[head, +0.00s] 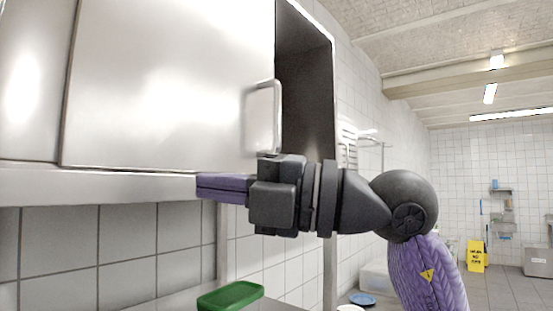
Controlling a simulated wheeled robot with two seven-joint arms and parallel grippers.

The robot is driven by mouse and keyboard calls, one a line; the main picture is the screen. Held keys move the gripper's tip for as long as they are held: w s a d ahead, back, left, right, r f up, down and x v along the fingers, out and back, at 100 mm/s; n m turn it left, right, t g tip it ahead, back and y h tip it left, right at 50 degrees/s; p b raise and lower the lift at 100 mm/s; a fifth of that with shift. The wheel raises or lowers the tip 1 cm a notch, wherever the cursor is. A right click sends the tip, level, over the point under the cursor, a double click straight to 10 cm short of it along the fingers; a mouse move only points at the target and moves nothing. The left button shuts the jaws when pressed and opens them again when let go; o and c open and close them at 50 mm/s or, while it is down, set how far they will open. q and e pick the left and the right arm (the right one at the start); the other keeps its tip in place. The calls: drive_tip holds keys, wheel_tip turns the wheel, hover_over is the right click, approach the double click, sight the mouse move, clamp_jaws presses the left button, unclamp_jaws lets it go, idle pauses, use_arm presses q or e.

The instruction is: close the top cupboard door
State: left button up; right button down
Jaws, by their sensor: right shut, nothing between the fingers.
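The top cupboard is brushed metal and fills the upper left. Its door (165,85) is a flat panel with a metal loop handle (277,115) near its right edge. Right of the door, a dark gap shows the cupboard's interior (308,95), so the cupboard stands partly open. My right gripper (206,186) reaches in from the right, its purple fingers shut and empty, pointing left. In the picture the fingers lie below the handle, across the cupboard's bottom edge; I cannot tell whether they touch it. My left gripper is out of view.
A green lidded or tray-like item (230,296) sits below the gripper on a surface. A blue dish (362,299) is further right. A tiled wall runs under the cupboard. A yellow floor sign (476,256) stands far off at the right.

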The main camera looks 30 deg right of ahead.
sight(279, 149)
drive_tip(key=s+d+r+m+t+h, duration=0.2)
drive_tip(key=d+m+t+h, duration=0.15)
drive_tip(key=d+h, duration=0.2)
drive_tip(key=s+d+r+m+t+h, duration=0.2)
drive_tip(key=d+r+m+h, duration=0.15)
drive_tip(key=d+m, duration=0.2)
drive_tip(key=shift+n+g, duration=0.35)
drive_tip(key=shift+n, duration=0.05)
drive_tip(key=w+p, duration=0.5)
drive_tip(key=w, duration=0.6)
drive_tip(key=shift+w+d, duration=0.15)
drive_tip(key=shift+w, duration=0.2)
drive_tip(key=shift+d, duration=0.3)
drive_tip(key=shift+w, duration=0.15)
drive_tip(key=shift+d, duration=0.1)
